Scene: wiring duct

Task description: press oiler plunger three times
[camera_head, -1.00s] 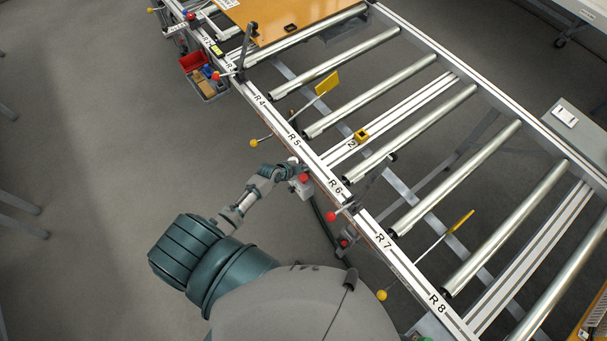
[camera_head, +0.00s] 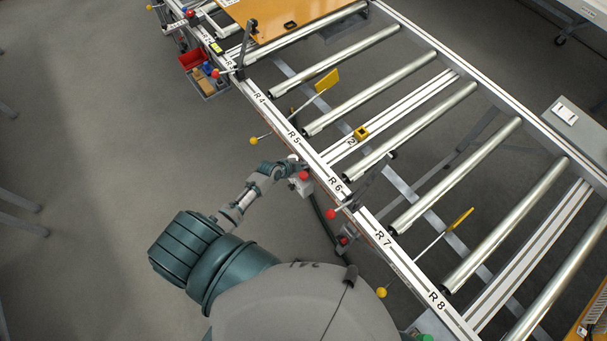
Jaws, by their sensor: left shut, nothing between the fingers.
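A small pale grey unit (camera_head: 302,188) with a red round knob (camera_head: 303,175) sits at the near side of the conveyor rail, between the R5 and R6 labels. I cannot tell for sure whether this is the oiler and its plunger. My left gripper (camera_head: 293,167) is at the end of my left arm, right beside the red knob and close to the rail. It is shut with nothing in it. Its fingertips are small, and I cannot tell whether they touch the unit. My right gripper is out of view.
The roller conveyor rail (camera_head: 360,219) runs diagonally beside my arm. Levers with a red ball (camera_head: 330,214) and yellow balls (camera_head: 381,292) stick out from it. A red bin (camera_head: 193,61) hangs at the upper left.

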